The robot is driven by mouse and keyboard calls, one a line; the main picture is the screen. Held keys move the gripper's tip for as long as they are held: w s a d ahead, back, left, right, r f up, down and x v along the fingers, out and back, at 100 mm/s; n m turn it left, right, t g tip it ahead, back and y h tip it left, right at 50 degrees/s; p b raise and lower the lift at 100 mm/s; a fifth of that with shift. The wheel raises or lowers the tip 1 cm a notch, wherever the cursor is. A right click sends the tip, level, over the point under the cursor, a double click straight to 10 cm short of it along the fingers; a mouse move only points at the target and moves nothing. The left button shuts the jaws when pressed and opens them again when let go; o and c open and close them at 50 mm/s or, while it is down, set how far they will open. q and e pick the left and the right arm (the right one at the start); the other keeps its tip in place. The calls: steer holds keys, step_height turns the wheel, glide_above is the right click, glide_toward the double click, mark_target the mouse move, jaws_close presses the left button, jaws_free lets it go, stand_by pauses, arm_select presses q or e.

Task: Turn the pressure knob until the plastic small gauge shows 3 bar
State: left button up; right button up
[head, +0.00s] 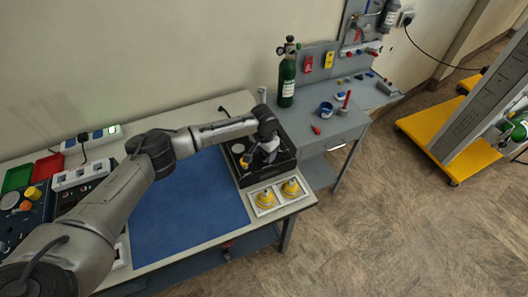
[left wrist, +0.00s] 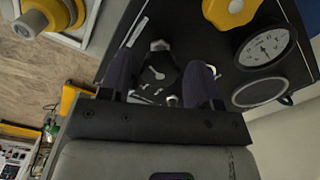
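A black trainer box (head: 283,165) stands at the right end of the bench, under my left gripper (head: 262,156). In the left wrist view its panel carries a round white-faced gauge (left wrist: 265,48), a yellow knob (left wrist: 230,9) beside it and a second round ring (left wrist: 259,92). The gauge's needle is too small to read. My left gripper (left wrist: 161,85) has its two dark fingers apart, with a dark knob-like part (left wrist: 160,66) between them. A gap shows on each side of that part. I cannot tell which part is the pressure knob. My right gripper is out of view.
Two yellow fittings (head: 265,199) sit in a white plate at the bench's front right. A blue mat (head: 187,203) covers the middle. A green cylinder (head: 287,80) stands on the grey bench behind. Red and green trays (head: 48,167) lie at the left.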

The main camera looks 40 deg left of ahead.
arm_select(q)
steer(key=shift+o, duration=0.5)
steer(key=shift+r, duration=0.1)
step_height(320, 180, up, 14)
steer(key=p, duration=0.1)
stand_by(0.4)
steer(key=shift+f, duration=0.2)
